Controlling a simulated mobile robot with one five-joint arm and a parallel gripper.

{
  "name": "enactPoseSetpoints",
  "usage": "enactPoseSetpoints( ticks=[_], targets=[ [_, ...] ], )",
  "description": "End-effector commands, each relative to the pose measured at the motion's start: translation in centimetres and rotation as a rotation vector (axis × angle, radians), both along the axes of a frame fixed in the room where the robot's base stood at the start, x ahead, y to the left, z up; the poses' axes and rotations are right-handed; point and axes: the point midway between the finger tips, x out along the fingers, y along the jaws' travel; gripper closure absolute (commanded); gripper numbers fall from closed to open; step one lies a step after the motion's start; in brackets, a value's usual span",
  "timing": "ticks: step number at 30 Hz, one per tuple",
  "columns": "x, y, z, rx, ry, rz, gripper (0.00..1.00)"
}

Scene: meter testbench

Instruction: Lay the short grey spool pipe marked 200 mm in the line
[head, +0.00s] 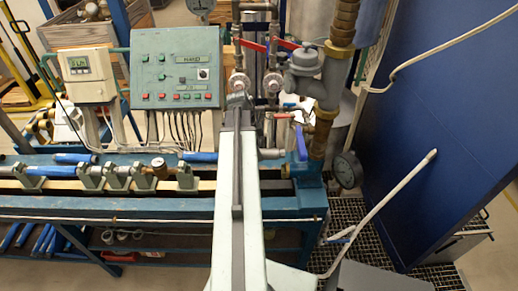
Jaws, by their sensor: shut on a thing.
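My pale arm (237,200) rises through the middle of the head view and crosses in front of the bench line. I cannot make out my gripper's jaws, and no spool marked 200 mm can be identified. The line runs across the blue-green bench (150,207), with several green pipe supports (90,177), a blue pipe (200,157) left of my arm and a brass fitting (158,168). Right of my arm a short grey pipe piece (272,153) shows near the blue valve handle (301,142). No marking on it is readable. The stretch of line behind my arm is hidden.
A green control box (178,68) and a white meter display (83,67) stand behind the bench. Red-handled valves (250,45), a thick brass riser (343,25) and a round gauge (348,170) crowd the right end. A blue panel (440,120) closes off the right.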

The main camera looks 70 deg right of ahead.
Motion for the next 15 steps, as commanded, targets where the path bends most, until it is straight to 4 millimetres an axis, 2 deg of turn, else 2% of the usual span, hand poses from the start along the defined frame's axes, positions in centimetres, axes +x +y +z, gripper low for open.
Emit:
enactPoseSetpoints(
  ticks=[12,15],
  targets=[
    [0.4,0.1,-5.2,-0.001,0.001,0.006,1.0],
    [0.4,0.1,-5.8,-0.001,0.001,0.006,1.0]
  ],
)
